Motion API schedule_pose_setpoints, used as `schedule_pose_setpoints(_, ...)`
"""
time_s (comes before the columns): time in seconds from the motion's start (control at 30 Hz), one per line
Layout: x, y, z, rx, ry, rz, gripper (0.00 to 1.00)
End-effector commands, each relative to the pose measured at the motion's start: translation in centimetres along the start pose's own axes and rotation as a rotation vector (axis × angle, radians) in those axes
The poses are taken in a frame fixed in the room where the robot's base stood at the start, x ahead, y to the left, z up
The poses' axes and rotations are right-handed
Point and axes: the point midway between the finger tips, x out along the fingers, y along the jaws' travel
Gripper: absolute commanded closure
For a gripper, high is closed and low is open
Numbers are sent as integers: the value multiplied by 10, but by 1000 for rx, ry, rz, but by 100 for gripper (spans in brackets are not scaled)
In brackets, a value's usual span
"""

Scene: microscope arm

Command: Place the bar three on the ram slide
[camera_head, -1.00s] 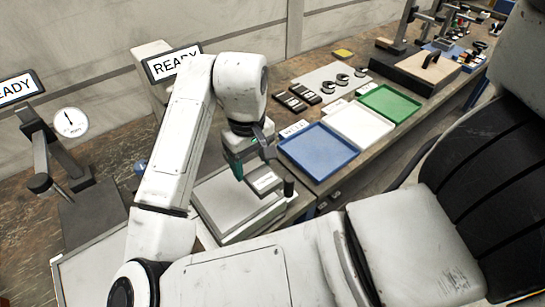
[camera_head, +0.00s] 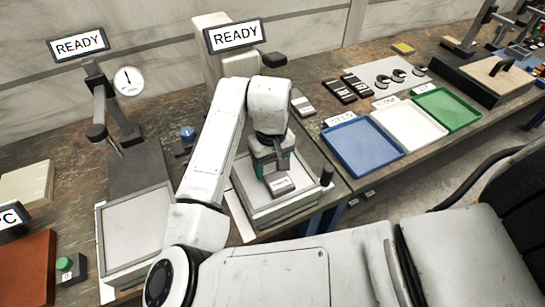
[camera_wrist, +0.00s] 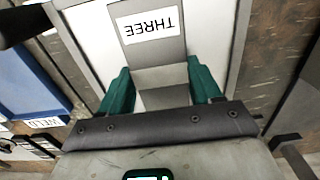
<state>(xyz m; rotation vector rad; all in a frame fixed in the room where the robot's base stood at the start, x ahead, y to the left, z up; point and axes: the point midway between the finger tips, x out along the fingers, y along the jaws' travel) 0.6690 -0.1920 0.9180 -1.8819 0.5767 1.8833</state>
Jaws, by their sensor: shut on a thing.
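My gripper (camera_head: 272,165) is shut on a grey bar (camera_head: 283,186) with a white label. In the wrist view the bar (camera_wrist: 158,60) shows the label "THREE" and sits between the two green fingers (camera_wrist: 160,92). The bar is over a light grey plate on a low platform (camera_head: 245,200) below the "READY" screen. I cannot tell whether the bar touches the plate. No part is marked as the ram slide. Another flat grey plate (camera_head: 135,230) lies at the left, in front of a gauge column (camera_head: 100,100).
A short dark post (camera_head: 326,177) stands at the platform's right corner. Blue (camera_head: 362,148), white (camera_head: 408,125) and green (camera_head: 447,108) trays lie to the right. A grey bar (camera_head: 302,102) and dark bars (camera_head: 348,88) lie behind. A green button (camera_head: 64,264) is at lower left.

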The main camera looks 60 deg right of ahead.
Motion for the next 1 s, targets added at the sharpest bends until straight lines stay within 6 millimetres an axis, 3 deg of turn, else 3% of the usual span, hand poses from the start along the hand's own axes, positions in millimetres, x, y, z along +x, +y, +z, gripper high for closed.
schedule_pose_setpoints(0.37,2,0,0,0,2,1,100)
schedule_pose_setpoints(0.4,3,0,0,0,0,0,35)
schedule_pose_setpoints(0.67,3,0,0,0,0,0,11)
schedule_pose_setpoints(1.0,-4,0,0,1,1,0,11)
